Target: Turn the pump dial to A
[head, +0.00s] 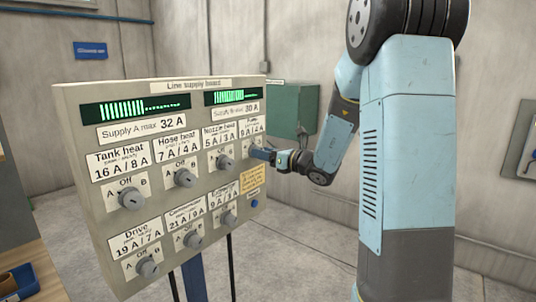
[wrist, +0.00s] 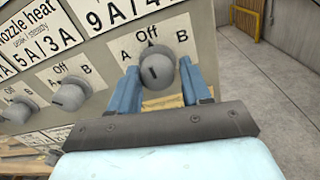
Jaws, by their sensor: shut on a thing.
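The pump dial (wrist: 157,72) is a grey knob on the board, under the 9 A / 4 A label, with A to its left, Off above and B to its right. Its dark mark stands nearly upright, roughly toward Off. My gripper (wrist: 160,88) has its blue fingers on either side of the knob and is shut on it. In the head view my gripper (head: 262,154) reaches the pump place at the board's upper right, and its fingers hide most of the dial.
The line supply board (head: 82,120) carries several other dials, among them the nozzle heat dial (wrist: 70,95) close to the left of my gripper. A blue button (head: 254,203) and yellow note (head: 251,180) sit below. A green box (head: 295,110) hangs on the wall behind.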

